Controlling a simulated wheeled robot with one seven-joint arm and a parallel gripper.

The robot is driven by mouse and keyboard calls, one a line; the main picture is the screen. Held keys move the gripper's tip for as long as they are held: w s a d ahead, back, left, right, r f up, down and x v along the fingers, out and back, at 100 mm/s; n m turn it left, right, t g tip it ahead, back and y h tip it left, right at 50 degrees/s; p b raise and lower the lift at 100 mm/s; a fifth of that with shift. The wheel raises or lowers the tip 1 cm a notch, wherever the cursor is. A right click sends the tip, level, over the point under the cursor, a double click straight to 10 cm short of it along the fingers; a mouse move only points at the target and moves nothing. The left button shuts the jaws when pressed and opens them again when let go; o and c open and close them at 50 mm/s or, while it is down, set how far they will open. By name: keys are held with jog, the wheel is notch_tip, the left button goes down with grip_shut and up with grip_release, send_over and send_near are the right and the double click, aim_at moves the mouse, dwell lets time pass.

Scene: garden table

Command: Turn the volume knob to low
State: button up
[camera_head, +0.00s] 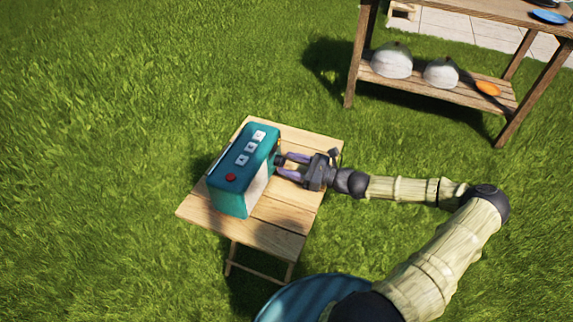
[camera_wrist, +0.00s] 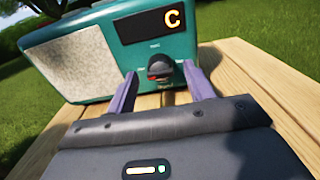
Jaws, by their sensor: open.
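A teal radio (camera_head: 232,190) stands upright on a small wooden folding table (camera_head: 278,212). In the wrist view its front (camera_wrist: 90,62) shows a pale speaker panel and a dark display (camera_wrist: 158,24) with an orange letter like a C. A dark round knob (camera_wrist: 160,67) sits below the display, with a small reddish mark on it. My gripper (camera_head: 281,166) reaches in from the right in the head view. Its purple fingers are open, one on each side of the knob in the wrist view (camera_wrist: 160,85). Contact with the knob cannot be told.
Pale buttons and a red button (camera_head: 230,177) are on the radio's top. A larger wooden table (camera_head: 440,95) stands at the back right, with two domed objects and an orange item on its lower shelf. A blue striped round object (camera_head: 290,300) is at the bottom. Open grass surrounds the small table.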

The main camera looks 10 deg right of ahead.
jog(key=shift+x, duration=0.8)
jog(key=c, duration=0.9)
jog(key=shift+c, duration=0.2)
